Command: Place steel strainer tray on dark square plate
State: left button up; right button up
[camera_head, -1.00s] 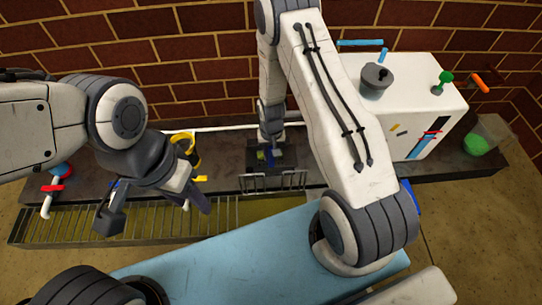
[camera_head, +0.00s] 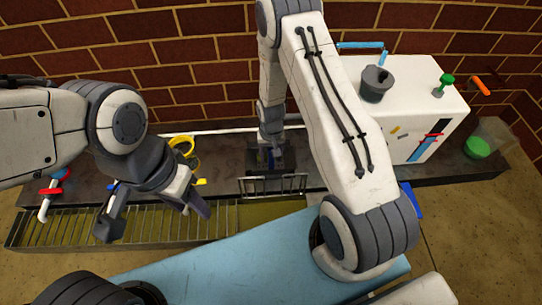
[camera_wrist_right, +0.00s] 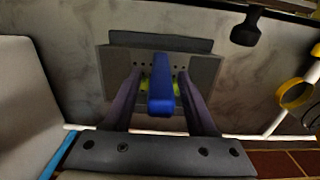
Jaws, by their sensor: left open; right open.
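A grey steel tray with small holes (camera_wrist_right: 118,67) lies below my right gripper (camera_wrist_right: 155,76) in the right wrist view. A blue block-like part (camera_wrist_right: 161,97), with yellow-green beside it, stands between the open fingers, which reach down on either side. I cannot tell whether they touch it. A dark square surface (camera_head: 254,160) shows under my right gripper (camera_head: 270,150) in the head view; the tray and plate are hard to separate there. My left gripper (camera_head: 152,211) is open and empty, over the front grating at the left.
A wire rack (camera_head: 272,187) stands just in front of the dark square. Yellow rings (camera_head: 183,146) are to its left, and a white machine (camera_head: 415,100) is at the right. A long metal grating (camera_head: 60,228) runs along the front left.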

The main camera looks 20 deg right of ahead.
notch_tip(320, 180, up, 10)
jog(key=p, duration=0.6)
jog(key=shift+r, duration=0.25)
jog(key=shift+a+r, duration=0.1)
jog(key=shift+r, duration=0.55)
jog(key=s+a+r+n, duration=0.2)
jog(key=s+a+r, duration=0.1)
jog(key=a+r, duration=0.4)
jog(key=s+a+r+n, duration=0.3)
jog(key=s+a+r, duration=0.1)
jog(key=r, duration=0.5)
jog(key=s+a+r+n, duration=0.1)
jog(key=s+r+n, duration=0.1)
jog(key=s+r, duration=0.3)
jog(key=s+a+r+n+y, duration=0.1)
jog(key=s+r, duration=0.4)
jog(key=s, duration=0.6)
jog(key=a+n, duration=0.1)
jog(key=n, duration=0.1)
jog(key=shift+s+r+n, duration=0.25)
jog(key=shift+s+n, duration=0.05)
jog(key=shift+s, duration=0.1)
